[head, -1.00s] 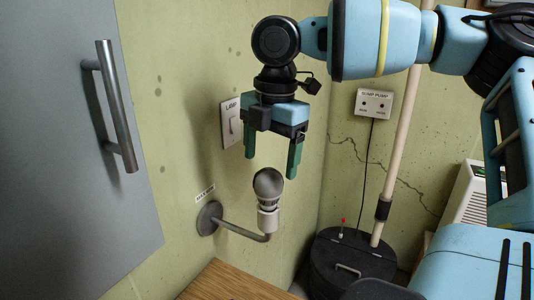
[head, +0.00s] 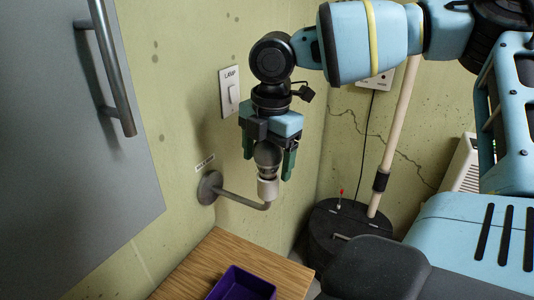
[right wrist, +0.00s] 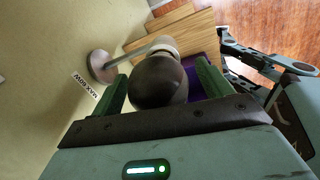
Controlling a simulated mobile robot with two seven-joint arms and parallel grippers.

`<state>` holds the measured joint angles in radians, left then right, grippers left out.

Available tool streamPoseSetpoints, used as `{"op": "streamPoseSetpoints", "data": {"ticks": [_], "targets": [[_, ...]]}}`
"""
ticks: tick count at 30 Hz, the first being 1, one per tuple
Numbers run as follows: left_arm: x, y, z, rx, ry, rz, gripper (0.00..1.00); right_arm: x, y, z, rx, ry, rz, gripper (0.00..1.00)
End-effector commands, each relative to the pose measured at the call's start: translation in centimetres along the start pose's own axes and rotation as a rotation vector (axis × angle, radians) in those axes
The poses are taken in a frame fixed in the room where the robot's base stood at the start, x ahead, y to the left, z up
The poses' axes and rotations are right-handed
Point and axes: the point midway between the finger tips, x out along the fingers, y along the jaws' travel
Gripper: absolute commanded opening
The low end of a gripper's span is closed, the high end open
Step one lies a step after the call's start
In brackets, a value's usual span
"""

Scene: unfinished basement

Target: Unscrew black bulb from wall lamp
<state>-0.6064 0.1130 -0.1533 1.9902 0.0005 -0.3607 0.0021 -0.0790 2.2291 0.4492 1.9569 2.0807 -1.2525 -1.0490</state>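The black bulb (head: 268,155) stands upright in the white socket of the wall lamp (head: 233,199), whose bent metal arm comes from a round plate on the wall. My right gripper (head: 268,164) points down over the bulb, with one green finger on each side of it. In the right wrist view the bulb (right wrist: 158,82) sits between the fingers, with a gap showing on its left side; the gripper is open. The upper part of the bulb is partly hidden by the gripper in the head view. My left gripper is not in view.
A grey cabinet door with a bar handle (head: 112,70) is at the left. A wooden surface (head: 205,262) with a purple bin (head: 243,284) lies below the lamp. A lamp switch (head: 229,90) is on the wall behind the gripper. A black sump lid (head: 335,235) is beyond.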

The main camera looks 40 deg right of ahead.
Motion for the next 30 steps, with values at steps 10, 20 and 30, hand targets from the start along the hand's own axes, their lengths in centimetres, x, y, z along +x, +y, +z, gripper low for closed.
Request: {"op": "streamPoseSetpoints", "data": {"ticks": [10,20,30], "targets": [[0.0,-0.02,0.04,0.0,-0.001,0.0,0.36,-0.03,-0.01,0.0,0.0,0.0,0.0,0.34],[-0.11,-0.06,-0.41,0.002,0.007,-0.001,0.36,-0.11,-0.08,-0.03,-0.204,0.02,0.001,0.31],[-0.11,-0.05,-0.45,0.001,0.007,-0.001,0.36,-0.07,-0.11,-0.01,-0.301,0.025,-0.001,0.3]]}}
